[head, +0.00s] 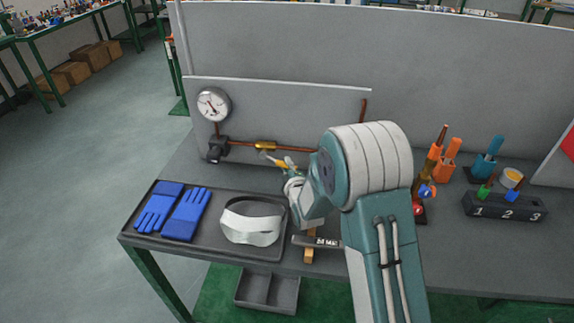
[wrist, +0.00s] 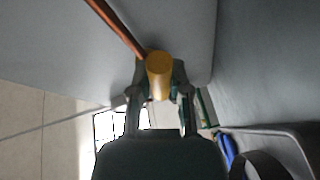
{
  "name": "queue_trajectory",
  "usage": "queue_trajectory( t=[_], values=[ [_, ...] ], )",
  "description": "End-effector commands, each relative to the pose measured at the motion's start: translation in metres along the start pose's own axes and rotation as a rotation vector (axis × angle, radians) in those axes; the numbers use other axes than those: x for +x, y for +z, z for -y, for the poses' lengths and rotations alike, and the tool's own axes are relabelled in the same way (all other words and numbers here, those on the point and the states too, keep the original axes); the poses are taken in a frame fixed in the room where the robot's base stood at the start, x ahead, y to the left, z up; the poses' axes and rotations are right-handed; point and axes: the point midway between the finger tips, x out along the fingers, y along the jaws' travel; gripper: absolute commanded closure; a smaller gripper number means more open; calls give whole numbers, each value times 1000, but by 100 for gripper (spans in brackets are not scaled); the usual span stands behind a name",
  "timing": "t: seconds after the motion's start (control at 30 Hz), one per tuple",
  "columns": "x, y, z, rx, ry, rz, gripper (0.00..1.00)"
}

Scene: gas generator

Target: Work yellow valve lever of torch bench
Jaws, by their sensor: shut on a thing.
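The yellow valve lever (head: 275,161) is at the brass valve (head: 265,146) on the copper pipe (head: 300,149) along the back panel of the bench. My gripper (head: 287,166) reaches it from the right, partly hidden behind my own arm. In the wrist view, a yellow piece (wrist: 159,72) sits between the two fingers of my gripper (wrist: 160,88), which are shut on it. The copper pipe (wrist: 118,27) runs up and left from there. The lever's exact angle is hard to tell.
A round gauge (head: 213,104) and a dark regulator (head: 217,149) are left of the valve. A dark tray (head: 224,193) holds blue gloves (head: 186,213) and a white visor (head: 251,224). A hammer (head: 310,243) lies at the front. Colored tools and a numbered block (head: 503,208) stand right.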

Motion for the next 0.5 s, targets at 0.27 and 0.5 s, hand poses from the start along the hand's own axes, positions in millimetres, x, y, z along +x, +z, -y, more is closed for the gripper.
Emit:
queue_trajectory(
  t=[0.27, 0.5],
  values=[
    [0, 0, 0, -2, -2, 1, 40],
    [0, 0, 0, -2, -1, 1, 40]
  ],
)
